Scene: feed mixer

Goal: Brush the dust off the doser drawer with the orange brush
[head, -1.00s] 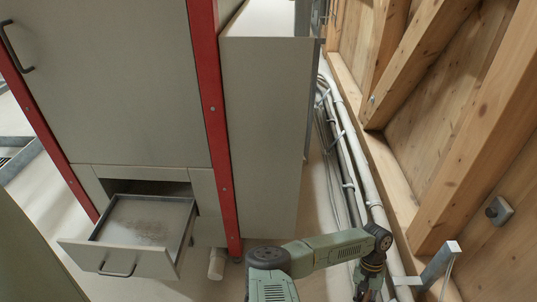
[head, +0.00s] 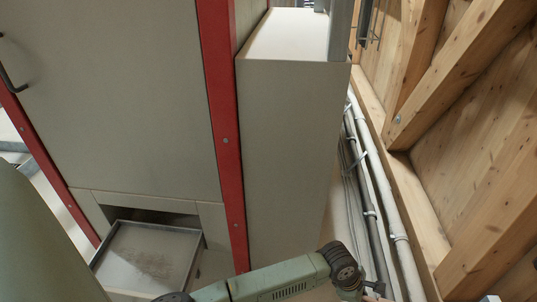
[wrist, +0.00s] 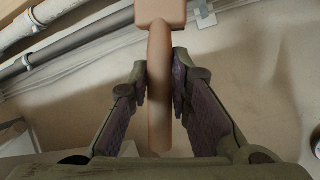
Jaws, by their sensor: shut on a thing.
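The doser drawer (head: 172,238) is pulled out of the cabinet at the lower left of the head view. A brownish patch of dust (head: 150,264) lies on its floor. The drawer's front edge is at the picture's bottom. In the wrist view my gripper (wrist: 160,82) is shut on the orange-brown handle of the brush (wrist: 160,50). The brush's wider block is at the top edge of that view, and its bristles are out of sight. In the head view my arm reaches to the right of the drawer, and the brush cannot be made out.
The grey cabinet (head: 130,110) with red posts (head: 222,120) stands behind the drawer. A grey side box (head: 285,150) stands to its right. Pipes (head: 385,200) run along the wooden wall (head: 470,200). A strip of floor lies between box and pipes.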

